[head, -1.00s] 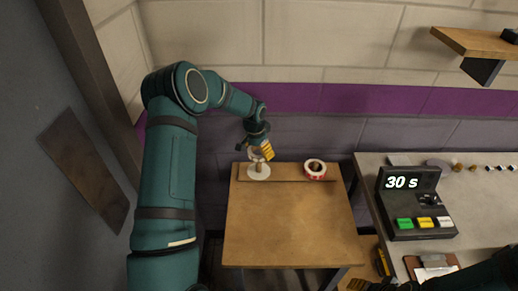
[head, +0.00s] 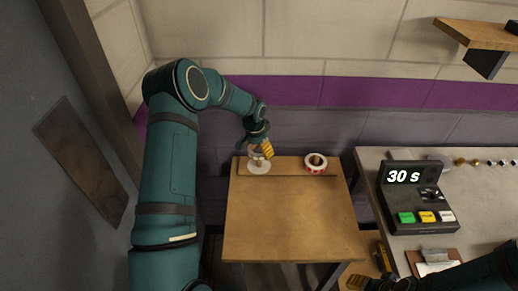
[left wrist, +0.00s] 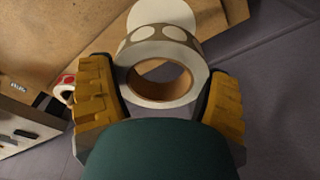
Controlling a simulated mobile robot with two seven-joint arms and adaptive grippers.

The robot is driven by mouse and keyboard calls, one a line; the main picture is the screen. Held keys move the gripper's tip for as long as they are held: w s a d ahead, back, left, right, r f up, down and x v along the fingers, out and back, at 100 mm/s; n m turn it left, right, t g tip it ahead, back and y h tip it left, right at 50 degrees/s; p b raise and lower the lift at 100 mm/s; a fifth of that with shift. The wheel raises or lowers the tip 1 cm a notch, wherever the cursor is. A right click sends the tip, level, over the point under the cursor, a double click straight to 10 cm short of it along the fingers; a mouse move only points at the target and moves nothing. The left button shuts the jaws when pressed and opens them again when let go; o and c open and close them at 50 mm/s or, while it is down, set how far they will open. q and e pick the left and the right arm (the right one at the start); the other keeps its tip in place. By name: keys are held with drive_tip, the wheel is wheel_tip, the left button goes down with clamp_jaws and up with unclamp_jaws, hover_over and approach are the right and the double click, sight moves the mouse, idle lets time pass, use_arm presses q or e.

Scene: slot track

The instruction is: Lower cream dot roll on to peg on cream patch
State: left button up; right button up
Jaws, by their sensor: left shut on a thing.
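My left gripper (head: 263,152) is shut on the cream dot roll (head: 254,154), above the cream patch (head: 259,169) at the table's back left. In the left wrist view the roll (left wrist: 140,88) sits between the yellow fingers. It has a white rim, a brown core and pale dots on its side. Part of the cream patch (left wrist: 160,13) shows beyond it. I cannot make out the peg, nor whether the roll is around it. My right gripper (head: 370,270) is at the lower right, its yellow fingers apart and nothing seen between them.
A red and white roll (head: 316,163) sits on the back strip of the wooden table (head: 290,220), right of the patch. The table's front is clear. A grey counter (head: 460,190) to the right bears a timer (head: 413,190) reading 30 s and several small knobs.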

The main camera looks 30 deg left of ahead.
sight(259, 166)
use_arm(q)
drive_tip(key=shift+f, duration=0.15)
drive_tip(key=shift+f+b, duration=0.35)
drive_tip(key=shift+b, duration=0.05)
drive_tip(key=shift+f+b, duration=1.35)
drive_tip(key=shift+f, duration=0.4)
drive_tip(key=shift+f, duration=0.35)
drive_tip(key=shift+f+b, duration=0.45)
drive_tip(key=shift+b, duration=0.15)
drive_tip(key=shift+f, duration=0.3)
drive_tip(key=o, duration=1)
drive_tip(key=shift+r, duration=0.15)
